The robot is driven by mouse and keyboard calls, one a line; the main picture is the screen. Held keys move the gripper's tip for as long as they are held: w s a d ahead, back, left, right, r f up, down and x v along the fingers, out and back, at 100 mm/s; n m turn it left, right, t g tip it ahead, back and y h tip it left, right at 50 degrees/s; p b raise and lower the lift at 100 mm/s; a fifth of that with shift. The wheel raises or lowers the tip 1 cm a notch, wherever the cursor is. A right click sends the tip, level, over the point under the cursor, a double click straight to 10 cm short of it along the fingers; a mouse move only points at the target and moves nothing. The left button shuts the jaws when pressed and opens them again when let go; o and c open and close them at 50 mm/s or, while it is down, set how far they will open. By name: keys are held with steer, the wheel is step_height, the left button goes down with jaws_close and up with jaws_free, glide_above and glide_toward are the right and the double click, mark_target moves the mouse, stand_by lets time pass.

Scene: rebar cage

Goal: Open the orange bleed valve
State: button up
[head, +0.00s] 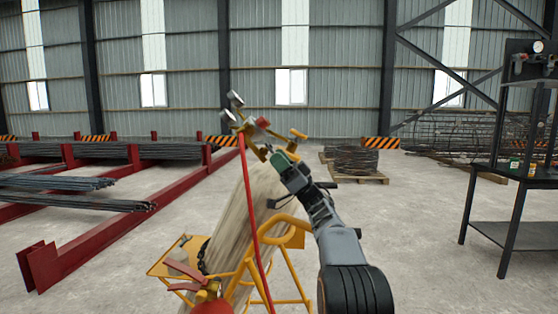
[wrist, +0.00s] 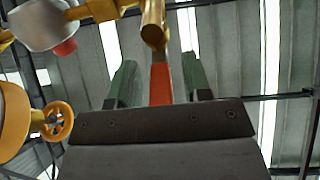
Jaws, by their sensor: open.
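An orange-red lever (wrist: 161,85) shows in the wrist view, hanging below a brass fitting (wrist: 152,25). My gripper (head: 284,158) is at the valve cluster on top of a tall tilted cylinder (head: 258,205). Its green fingers are apart, one on each side of the lever in the wrist view, with gaps visible between lever and fingers. They do not grip it. In the head view I cannot make out the lever; my gripper likely covers it.
Gauges (head: 235,99), a red part (head: 262,122) and brass fittings crowd the cylinder top. A small yellow handwheel (wrist: 58,121) is at left in the wrist view. A red hose (head: 250,200) runs down in front of the cylinder. A black stand (head: 520,175) is at right.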

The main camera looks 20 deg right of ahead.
steer(key=shift+d+f, duration=0.15)
steer(key=shift+f, duration=0.05)
steer(key=s+d+p, duration=0.1)
steer(key=s+d, duration=0.5)
steer(key=d, duration=0.5)
steer(key=shift+f, duration=0.25)
